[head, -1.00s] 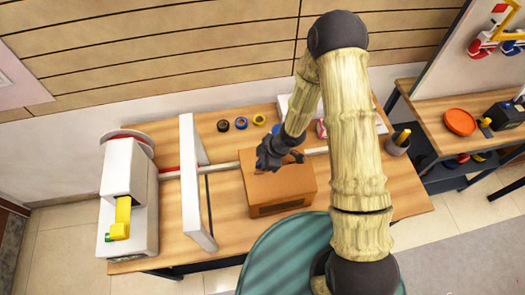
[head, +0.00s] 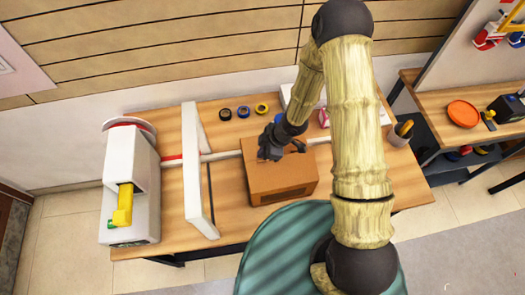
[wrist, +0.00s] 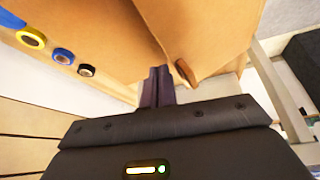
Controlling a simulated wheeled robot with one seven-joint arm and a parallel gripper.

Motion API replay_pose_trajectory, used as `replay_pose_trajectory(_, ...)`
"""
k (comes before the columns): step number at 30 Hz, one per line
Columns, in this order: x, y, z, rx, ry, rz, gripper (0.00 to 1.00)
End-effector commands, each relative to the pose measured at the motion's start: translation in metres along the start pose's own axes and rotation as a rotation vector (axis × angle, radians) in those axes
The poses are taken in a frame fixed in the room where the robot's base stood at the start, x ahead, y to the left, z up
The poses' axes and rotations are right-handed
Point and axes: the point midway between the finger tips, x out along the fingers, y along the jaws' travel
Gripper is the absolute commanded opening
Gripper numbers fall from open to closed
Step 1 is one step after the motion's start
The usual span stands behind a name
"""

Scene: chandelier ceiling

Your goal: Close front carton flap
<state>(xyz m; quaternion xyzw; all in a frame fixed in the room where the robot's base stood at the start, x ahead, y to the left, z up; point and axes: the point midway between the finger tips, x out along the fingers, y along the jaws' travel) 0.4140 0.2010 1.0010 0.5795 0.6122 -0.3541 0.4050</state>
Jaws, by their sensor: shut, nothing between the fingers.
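The brown cardboard carton (head: 282,182) stands on the wooden table in the head view. Its front wall faces me, and its top is partly hidden by my arm and gripper. My gripper (head: 265,156) is at the carton's top, toward its left rear part. In the wrist view the dark fingers of my gripper (wrist: 157,84) are together with nothing between them. Their tips are close to brown carton panels (wrist: 215,35), one of which has an oblong slot. I cannot tell whether the fingers touch a panel, or how the front flap lies.
A white upright panel (head: 191,165) and a white machine (head: 130,200) with a yellow part stand at left. Several tape rolls (head: 243,111) lie behind the carton. A cup with tools (head: 401,132) stands at right. A green round-topped thing (head: 275,260) is in front.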

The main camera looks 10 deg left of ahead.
Motion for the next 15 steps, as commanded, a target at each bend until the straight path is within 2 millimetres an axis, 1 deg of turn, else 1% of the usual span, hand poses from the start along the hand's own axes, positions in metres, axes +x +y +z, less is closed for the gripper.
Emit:
replay_pose_trajectory(8,-0.0002,0.0002,0.0005,0.001,0.000,0.001,0.00)
replay_pose_trajectory(15,-0.0026,-0.0006,-0.0034,-0.004,0.000,-0.002,0.00)
